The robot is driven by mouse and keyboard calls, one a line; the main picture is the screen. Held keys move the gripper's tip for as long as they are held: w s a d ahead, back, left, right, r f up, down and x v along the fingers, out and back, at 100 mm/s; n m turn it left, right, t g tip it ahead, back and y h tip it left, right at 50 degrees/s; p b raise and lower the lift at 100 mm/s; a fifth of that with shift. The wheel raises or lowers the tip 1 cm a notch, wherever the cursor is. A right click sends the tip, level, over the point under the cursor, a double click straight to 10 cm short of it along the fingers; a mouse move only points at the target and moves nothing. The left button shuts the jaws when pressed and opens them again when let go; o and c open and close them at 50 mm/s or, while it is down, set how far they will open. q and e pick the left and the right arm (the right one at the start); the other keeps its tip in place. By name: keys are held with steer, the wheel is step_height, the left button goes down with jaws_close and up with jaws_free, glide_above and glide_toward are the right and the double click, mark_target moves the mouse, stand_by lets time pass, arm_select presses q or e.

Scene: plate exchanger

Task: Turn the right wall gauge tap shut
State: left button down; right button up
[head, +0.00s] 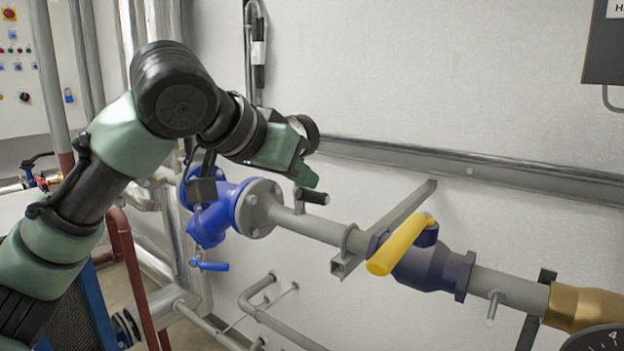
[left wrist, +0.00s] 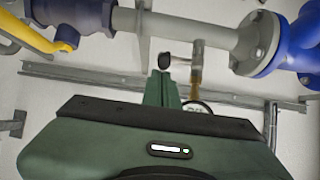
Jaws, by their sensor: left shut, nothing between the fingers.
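A small tap with a black handle (head: 313,196) stands on a short grey stem on top of the grey pipe, right of the blue valve. My left gripper (head: 306,178) is shut and empty, its fingertips close to this handle; I cannot tell whether they touch. I cannot tell for sure that this is the right wall gauge tap. My right gripper is not in view.
A blue flanged valve (head: 222,205) is left of the tap. A dark blue valve with a yellow lever (head: 397,245) and a support bracket (head: 390,225) are to the right. A rail (head: 470,170) runs along the wall.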

arm_select(q)
steer(key=shift+s+a+f+t+h+b, duration=0.2)
steer(key=shift+f+t+h+b, duration=0.35)
steer(key=shift+b, duration=0.9)
steer(key=shift+s+a+f+t+h+b, duration=0.25)
steer(key=shift+f+t+b, duration=0.4)
steer(key=shift+b, duration=0.75)
steer(key=shift+s+a+f+t+h+b, duration=0.15)
steer(key=shift+f+t+h+b, duration=0.4)
steer(key=shift+b, duration=0.9)
steer(key=shift+d, duration=0.1)
